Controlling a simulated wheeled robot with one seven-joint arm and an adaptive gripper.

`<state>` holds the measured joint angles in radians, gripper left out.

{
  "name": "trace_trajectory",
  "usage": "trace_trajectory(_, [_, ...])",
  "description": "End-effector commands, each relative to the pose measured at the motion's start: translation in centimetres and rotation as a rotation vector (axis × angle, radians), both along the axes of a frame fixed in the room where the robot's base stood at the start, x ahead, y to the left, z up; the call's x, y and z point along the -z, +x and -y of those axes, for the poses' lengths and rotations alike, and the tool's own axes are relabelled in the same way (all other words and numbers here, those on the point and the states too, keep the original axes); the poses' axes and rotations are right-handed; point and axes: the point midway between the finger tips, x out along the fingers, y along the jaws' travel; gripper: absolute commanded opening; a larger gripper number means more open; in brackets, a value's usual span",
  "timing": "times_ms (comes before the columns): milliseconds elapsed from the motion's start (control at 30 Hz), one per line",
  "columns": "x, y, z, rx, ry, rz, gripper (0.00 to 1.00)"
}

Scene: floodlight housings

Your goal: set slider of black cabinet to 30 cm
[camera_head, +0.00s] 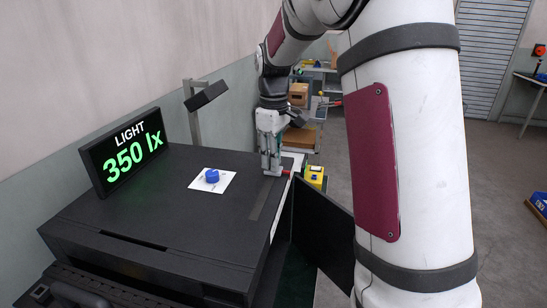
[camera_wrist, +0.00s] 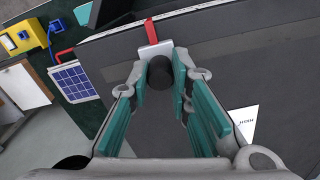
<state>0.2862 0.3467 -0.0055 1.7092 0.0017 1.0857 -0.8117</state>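The black cabinet (camera_head: 140,225) has a lit display (camera_head: 125,155) reading "LIGHT 350 lx". A pale strip (camera_head: 277,215) runs along its right edge. In the wrist view the slider (camera_wrist: 152,32) shows as a pale block with a red pointer and an upright black knob (camera_wrist: 160,72). My gripper (camera_head: 270,172) points down at the cabinet's far right edge. In the wrist view its teal-padded fingers (camera_wrist: 158,85) stand on both sides of the knob, with narrow gaps that look clear. The scale reading is not legible; the slider is mostly hidden in the head view.
A blue knob (camera_head: 212,176) on a white plate sits on the cabinet top. A lamp post (camera_head: 194,120) stands behind. A black door panel (camera_head: 320,232) hangs open at right. A yellow box (camera_head: 314,176) and a solar panel (camera_wrist: 75,82) lie beyond the edge.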

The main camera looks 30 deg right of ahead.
Motion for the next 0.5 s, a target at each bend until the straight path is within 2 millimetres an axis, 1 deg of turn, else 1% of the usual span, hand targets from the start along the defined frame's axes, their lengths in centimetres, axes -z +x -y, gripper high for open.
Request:
trace_trajectory(167, [0.0,-0.1,-0.1,-0.001,0.001,0.0,0.0])
trace_trajectory(267, [-0.2,-1.0,-1.0,-0.004,0.002,-0.001,0.0])
trace_trajectory(400, [-0.3,-2.7,-2.7,-0.003,0.002,-0.001,0.0])
trace_trajectory(500, [-0.2,-3.5,-3.5,-0.002,0.002,-0.001,0.0])
